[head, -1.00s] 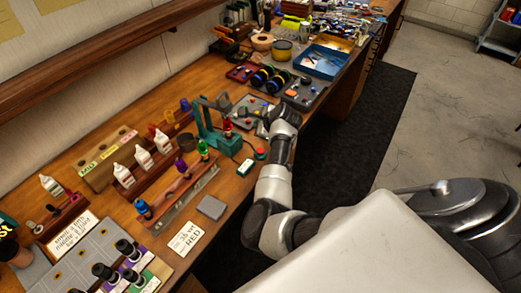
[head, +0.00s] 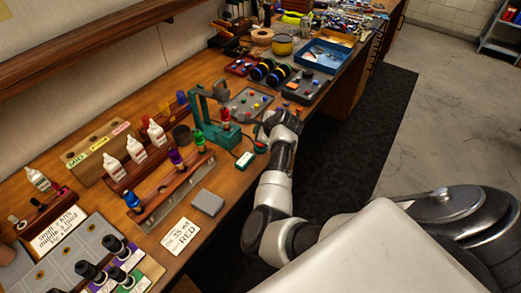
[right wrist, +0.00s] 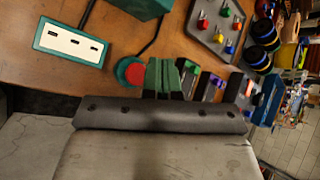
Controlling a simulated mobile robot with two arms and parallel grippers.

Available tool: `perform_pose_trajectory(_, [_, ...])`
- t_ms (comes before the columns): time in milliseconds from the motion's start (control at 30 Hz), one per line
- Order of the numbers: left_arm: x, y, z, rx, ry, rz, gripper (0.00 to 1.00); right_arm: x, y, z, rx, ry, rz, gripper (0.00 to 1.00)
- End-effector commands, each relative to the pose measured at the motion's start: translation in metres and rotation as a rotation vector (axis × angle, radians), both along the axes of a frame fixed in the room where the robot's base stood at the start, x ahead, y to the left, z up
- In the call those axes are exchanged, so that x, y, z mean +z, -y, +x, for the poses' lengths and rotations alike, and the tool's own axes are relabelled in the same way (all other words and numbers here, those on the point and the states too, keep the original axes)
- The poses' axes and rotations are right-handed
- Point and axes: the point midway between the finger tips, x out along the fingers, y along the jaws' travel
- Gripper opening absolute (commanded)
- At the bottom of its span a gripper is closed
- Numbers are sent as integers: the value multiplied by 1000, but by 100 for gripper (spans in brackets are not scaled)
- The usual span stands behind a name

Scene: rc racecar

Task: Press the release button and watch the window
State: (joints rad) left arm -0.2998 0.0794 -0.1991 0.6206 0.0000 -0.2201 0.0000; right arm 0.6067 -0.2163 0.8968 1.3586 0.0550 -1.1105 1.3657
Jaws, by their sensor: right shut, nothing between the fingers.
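The red release button (head: 261,147) sits on a small dark green base at the bench's front edge. It also shows in the right wrist view (right wrist: 130,71), left of my fingers. The pale window box (head: 245,160) lies beside it, and its three dark slots show in the right wrist view (right wrist: 74,42). A teal press stand (head: 203,112) stands behind, with a red and green bottle-like part (head: 225,118) at it. My right gripper (head: 264,124) is shut and empty, just beyond the button; contact cannot be told. My left gripper is not in view.
A grey tray with coloured pegs (head: 248,104) lies behind my right gripper. A rack with coloured parts (head: 170,185), a grey block (head: 207,203) and a card reading RED (head: 181,236) lie at the near side. The floor right of the bench is clear.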

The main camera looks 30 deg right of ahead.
Motion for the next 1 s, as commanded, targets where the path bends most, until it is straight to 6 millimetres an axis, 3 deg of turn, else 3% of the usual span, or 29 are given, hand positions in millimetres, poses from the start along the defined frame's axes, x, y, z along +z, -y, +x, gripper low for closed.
perform_pose_trajectory(33, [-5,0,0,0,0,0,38,-9,0,0,0,-3,1,0])
perform_pose_trajectory(200, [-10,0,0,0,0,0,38,-20,0,0,0,-1,1,0])
perform_pose_trajectory(1000, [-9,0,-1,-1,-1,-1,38,-20,0,0,1,-1,0,0])
